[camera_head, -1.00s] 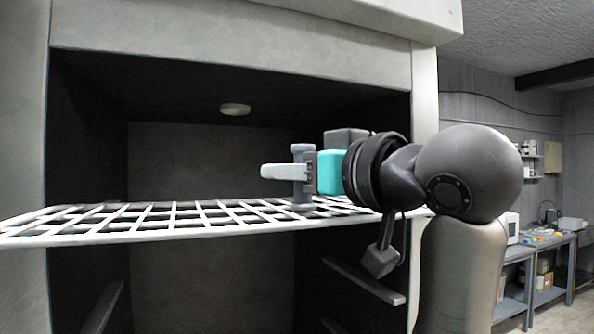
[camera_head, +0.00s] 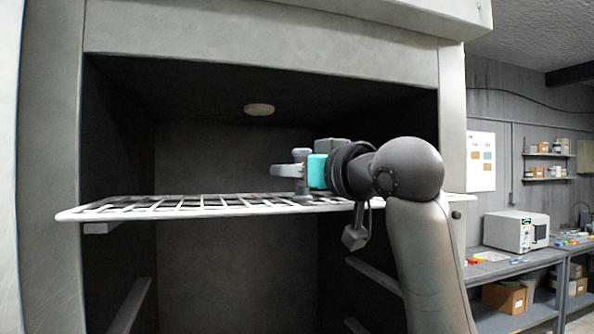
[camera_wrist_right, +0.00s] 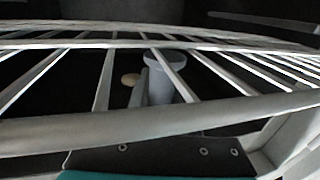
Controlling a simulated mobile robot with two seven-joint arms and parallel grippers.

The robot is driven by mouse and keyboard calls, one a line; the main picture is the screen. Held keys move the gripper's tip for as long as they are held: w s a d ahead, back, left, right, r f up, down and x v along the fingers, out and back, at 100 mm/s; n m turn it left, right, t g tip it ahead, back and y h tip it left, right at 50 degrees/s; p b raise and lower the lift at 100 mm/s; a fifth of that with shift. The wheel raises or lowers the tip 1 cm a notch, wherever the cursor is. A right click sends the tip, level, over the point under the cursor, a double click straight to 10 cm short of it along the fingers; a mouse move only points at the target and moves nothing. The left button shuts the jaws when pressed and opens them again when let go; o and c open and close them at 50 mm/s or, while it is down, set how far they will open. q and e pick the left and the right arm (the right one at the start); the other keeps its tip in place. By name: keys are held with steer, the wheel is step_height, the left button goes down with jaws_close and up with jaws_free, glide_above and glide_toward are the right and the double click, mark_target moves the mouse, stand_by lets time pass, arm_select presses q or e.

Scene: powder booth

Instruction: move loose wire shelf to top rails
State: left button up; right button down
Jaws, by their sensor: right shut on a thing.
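The white wire shelf (camera_head: 230,211) lies roughly level across the upper part of the dark booth opening. Its front bar overlaps the left front post, and a white end shows past my arm at the right post. My right gripper (camera_head: 300,175) is shut on the shelf's front bar, right of its middle. In the right wrist view the front bar (camera_wrist_right: 60,135) and several rods run close before the gripper. A rail (camera_head: 100,228) shows just below the shelf's left end; whether they touch I cannot tell. The matching right rail is hidden. My left gripper is out of view.
Lower rails show on the left wall (camera_head: 130,308) and right wall (camera_head: 374,275). A round pale fitting (camera_head: 259,109) is on the booth's ceiling. A workbench with a white device (camera_head: 515,231) stands at the right. The space below the shelf looks clear.

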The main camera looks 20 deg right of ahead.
mark_target(317, 198)
steer(key=w, duration=1.3)
steer(key=shift+w+a, duration=0.2)
steer(key=shift+w, duration=0.15)
steer(key=shift+r, duration=0.1)
steer(key=shift+f+b, duration=0.7)
steer(key=shift+f, duration=0.4)
stand_by(0.8)
steer(key=c, duration=0.8)
jaws_free()
steer(key=shift+s, duration=0.1)
steer(key=shift+o, duration=0.9)
steer(key=b+v, duration=0.6)
steer(key=v, duration=0.9)
steer(key=shift+d+f, duration=0.1)
